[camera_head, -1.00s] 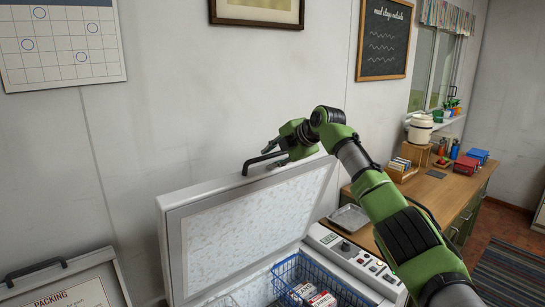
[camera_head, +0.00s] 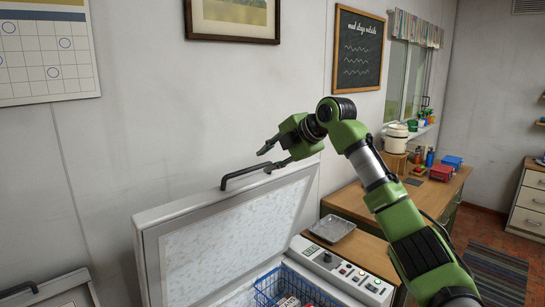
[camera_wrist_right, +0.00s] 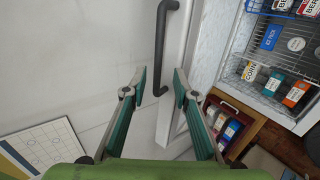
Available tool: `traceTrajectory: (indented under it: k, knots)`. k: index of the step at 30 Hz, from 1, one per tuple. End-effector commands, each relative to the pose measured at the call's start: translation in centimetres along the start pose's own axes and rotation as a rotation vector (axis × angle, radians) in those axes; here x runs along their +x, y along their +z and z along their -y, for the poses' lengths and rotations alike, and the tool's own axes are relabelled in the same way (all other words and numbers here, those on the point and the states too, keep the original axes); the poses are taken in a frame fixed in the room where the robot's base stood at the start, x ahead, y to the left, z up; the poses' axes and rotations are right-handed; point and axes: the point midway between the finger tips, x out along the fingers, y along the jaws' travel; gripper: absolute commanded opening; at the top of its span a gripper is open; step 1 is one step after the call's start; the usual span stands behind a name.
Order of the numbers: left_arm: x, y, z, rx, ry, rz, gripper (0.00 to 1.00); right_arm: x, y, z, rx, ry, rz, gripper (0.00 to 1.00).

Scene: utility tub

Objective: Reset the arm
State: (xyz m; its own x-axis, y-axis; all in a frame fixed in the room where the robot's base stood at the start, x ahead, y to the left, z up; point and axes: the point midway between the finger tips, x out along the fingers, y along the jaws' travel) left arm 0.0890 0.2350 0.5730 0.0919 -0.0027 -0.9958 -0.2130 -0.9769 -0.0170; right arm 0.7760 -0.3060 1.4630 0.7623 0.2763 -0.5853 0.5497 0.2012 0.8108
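My right arm comes in from the lower right in the head view. Its gripper (camera_head: 268,160) is beside the right end of the dark handle (camera_head: 246,176) on the raised lid (camera_head: 222,240) of a white chest freezer. In the right wrist view the gripper (camera_wrist_right: 159,82) has its two fingers spread apart, with nothing held between them. My left gripper is not in view.
The open freezer holds a blue wire basket (camera_head: 285,289) with packages. A control panel (camera_head: 343,270) and a metal tray (camera_head: 332,228) are right of the lid. Wall space above the lid is free.

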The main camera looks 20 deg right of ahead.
Motion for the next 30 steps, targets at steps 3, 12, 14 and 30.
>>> traceTrajectory:
  k: [3, 12, 14, 30]
  knots:
    - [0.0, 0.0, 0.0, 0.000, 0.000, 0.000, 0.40, -1.3, 0.0, 0.0, -0.001, 0.000, 0.000, 0.27]
    - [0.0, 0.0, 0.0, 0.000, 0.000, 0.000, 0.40, -1.9, -0.1, 0.0, 0.000, 0.000, -0.001, 0.27]
    - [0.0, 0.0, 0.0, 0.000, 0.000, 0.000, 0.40, -1.9, -0.1, 0.0, 0.000, 0.000, -0.001, 0.27]
    - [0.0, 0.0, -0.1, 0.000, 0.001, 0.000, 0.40, 5.9, -5.1, 10.3, 0.132, -0.137, -0.004, 0.27]
